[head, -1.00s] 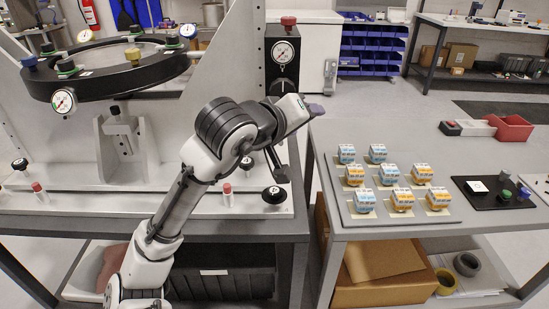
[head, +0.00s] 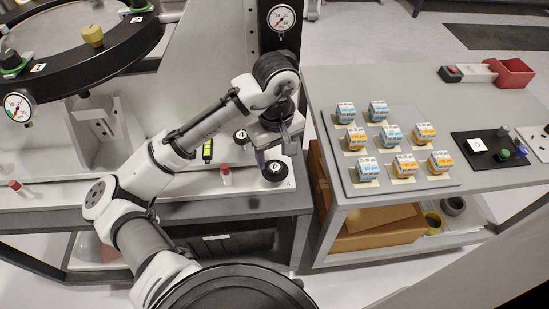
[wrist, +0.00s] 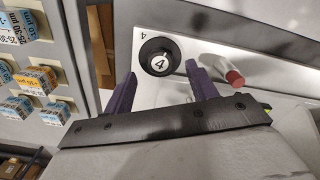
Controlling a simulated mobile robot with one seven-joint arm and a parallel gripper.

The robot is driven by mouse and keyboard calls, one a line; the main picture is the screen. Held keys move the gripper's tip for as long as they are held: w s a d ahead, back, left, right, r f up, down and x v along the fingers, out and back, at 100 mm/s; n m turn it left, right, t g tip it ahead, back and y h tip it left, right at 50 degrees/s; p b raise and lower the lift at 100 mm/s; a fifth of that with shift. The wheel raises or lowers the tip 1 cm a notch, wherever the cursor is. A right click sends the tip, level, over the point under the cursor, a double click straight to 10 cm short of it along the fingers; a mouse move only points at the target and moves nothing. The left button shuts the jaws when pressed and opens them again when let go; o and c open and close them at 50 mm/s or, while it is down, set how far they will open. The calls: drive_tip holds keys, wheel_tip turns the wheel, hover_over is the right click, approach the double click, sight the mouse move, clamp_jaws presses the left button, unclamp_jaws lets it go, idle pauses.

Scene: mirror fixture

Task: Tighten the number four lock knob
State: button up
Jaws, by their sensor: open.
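The number four lock knob (head: 275,171) is a round black knob with a white 4 on top, near the right front corner of the white fixture base. It also shows in the wrist view (wrist: 160,57), where its "4" is readable. My gripper (head: 271,155) is open and empty, with purple fingers pointing down. In the wrist view my gripper's fingertips (wrist: 160,78) are on either side of the line toward the knob. The knob lies just beyond them, apart from both fingers.
A red-capped pin (head: 225,174) stands left of the knob; in the wrist view it is close to the right finger. The grey table (head: 320,110) with a tray of small boxes is to the right.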

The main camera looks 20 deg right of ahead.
sight(275, 167)
drive_tip(key=shift+f, duration=1.9)
drive_tip(key=c, duration=1)
